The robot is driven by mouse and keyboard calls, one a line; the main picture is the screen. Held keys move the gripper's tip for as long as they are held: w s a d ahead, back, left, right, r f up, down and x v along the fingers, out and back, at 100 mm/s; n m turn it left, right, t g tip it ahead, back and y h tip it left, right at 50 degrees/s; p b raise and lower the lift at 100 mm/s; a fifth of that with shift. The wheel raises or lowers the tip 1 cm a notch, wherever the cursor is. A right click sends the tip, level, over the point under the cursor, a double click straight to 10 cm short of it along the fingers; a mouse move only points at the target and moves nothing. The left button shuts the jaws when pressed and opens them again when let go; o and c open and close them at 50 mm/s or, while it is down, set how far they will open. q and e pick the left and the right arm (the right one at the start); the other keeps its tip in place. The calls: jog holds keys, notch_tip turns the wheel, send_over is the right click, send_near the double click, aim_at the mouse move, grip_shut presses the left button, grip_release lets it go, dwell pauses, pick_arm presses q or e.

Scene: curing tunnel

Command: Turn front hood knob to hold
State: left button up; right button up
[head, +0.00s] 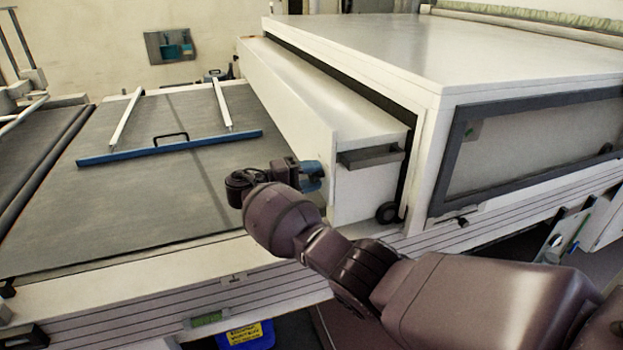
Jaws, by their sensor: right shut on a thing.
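The white hood (290,95) stands over the right edge of the grey belt, with a grey handle (370,156) on its near end. My right gripper (312,172) is at the near end of the hood's left face, its blue fingers shut on what seems to be the front hood knob. The knob is hidden by the fingers and wrist, so its setting cannot be read. My left gripper is out of view.
A black round part (387,213) sits low on the hood's near end. A blue bar (170,148) with a black handle lies across the grey belt (160,200). The large white tunnel housing (400,45) stands right of the hood. The belt's near part is clear.

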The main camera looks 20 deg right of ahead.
jog(key=shift+m+b, duration=0.3)
jog(key=shift+m, duration=0.7)
jog(key=o, duration=0.9)
